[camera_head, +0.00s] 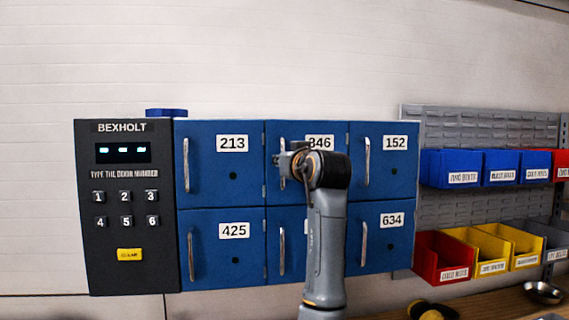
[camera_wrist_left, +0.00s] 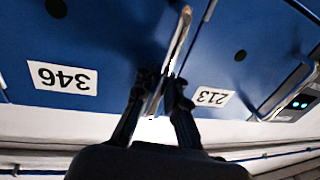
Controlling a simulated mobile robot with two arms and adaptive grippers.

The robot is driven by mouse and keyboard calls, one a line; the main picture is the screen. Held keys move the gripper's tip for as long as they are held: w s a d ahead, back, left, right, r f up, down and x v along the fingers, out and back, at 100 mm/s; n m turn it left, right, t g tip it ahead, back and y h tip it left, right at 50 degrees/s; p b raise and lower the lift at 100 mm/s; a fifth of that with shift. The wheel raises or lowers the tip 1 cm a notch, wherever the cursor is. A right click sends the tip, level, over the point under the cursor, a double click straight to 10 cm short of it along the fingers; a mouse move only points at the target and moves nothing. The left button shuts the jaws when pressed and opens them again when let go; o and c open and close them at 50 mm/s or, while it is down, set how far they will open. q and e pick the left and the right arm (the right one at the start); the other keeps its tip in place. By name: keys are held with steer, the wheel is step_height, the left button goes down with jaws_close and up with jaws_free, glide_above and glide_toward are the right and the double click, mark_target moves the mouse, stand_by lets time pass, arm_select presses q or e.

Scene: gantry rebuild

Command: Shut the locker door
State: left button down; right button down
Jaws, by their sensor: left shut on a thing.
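The blue locker (camera_head: 222,172) has several numbered doors with upright metal handles. Door 346 (camera_head: 337,135) is in the upper row, middle column, partly hidden by my left arm. It looks flush or nearly flush with its neighbours; a small gap cannot be ruled out. My left gripper (camera_head: 288,163) is at the handle on that door's left side. In the left wrist view, which is upside down, the gripper (camera_wrist_left: 163,88) is shut on the handle (camera_wrist_left: 180,38), between door 346 (camera_wrist_left: 95,45) and door 213 (camera_wrist_left: 240,70). My right gripper is not in view.
A black keypad panel (camera_head: 128,265) stands at the locker's left. Doors 213 (camera_head: 215,180), 152 (camera_head: 400,175), 425 (camera_head: 215,270) and 634 (camera_head: 395,250) look shut. Bins (camera_head: 441,262) hang on a grey rack at right, above a wooden bench (camera_head: 500,300).

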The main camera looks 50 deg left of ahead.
arm_select(q)
steer(key=c, duration=1.6)
jaws_free()
steer(key=shift+o, duration=0.9)
steer(key=shift+a, duration=0.2)
steer(key=shift+d, duration=0.3)
steer(key=v, duration=1.1)
steer(key=shift+d, duration=0.2)
steer(key=shift+s, duration=0.1)
